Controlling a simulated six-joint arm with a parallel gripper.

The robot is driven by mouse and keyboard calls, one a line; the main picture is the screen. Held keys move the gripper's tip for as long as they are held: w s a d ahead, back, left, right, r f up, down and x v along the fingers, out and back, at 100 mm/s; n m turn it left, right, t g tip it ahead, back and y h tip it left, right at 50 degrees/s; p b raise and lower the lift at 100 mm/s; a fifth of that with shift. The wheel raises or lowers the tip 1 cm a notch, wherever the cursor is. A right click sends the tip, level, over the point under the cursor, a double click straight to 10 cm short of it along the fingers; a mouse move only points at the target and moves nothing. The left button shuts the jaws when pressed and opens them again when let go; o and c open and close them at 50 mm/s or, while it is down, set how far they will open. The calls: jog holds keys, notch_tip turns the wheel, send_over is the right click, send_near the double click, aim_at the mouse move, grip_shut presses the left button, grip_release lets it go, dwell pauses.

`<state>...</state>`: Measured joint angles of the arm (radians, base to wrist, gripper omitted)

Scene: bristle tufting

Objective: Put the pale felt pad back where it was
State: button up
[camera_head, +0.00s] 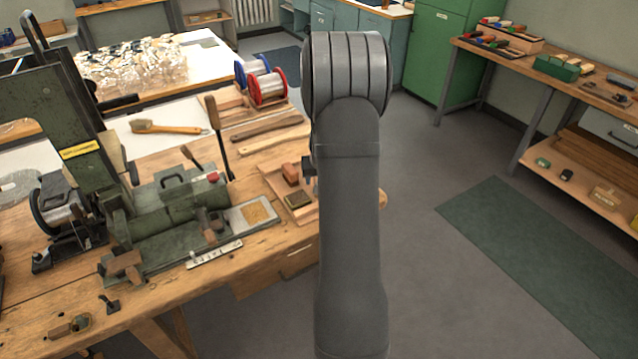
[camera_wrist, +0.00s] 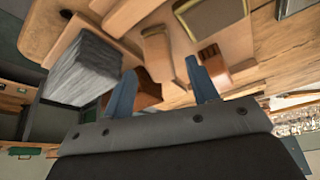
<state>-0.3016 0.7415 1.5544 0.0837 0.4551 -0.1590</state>
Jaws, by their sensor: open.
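My gripper (camera_wrist: 162,86) is open, with its two blue fingers apart over a wooden tray (camera_wrist: 248,55). A reddish-brown block (camera_wrist: 147,91) shows between and behind the fingers; I cannot tell whether either finger touches it. A streaked grey block (camera_wrist: 84,68) is to the left of the fingers. No pad is plainly recognisable as the pale felt one, and I cannot tell whether the grey block is it. In the head view my arm hides most of the gripper. The tray (camera_head: 274,181) shows at the bench's right end, with a brown block (camera_head: 290,174) and a dark framed pad (camera_head: 298,199).
A green machine (camera_head: 180,215) with a plate bearing a tan patch (camera_head: 256,213) stands left of the tray. Red and blue wire spools (camera_head: 268,88) and wooden strips (camera_head: 265,128) lie behind. The dark framed pad also shows in the wrist view (camera_wrist: 208,14), beside a slotted brown block (camera_wrist: 213,65).

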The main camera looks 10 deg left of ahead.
jog(key=v, duration=0.7)
jog(key=shift+r, duration=0.15)
jog(key=x, duration=1.2)
jog(key=shift+s+f, duration=0.1)
jog(key=shift+f, duration=0.25)
jog(key=shift+r, duration=1.25)
jog(key=shift+f, duration=0.1)
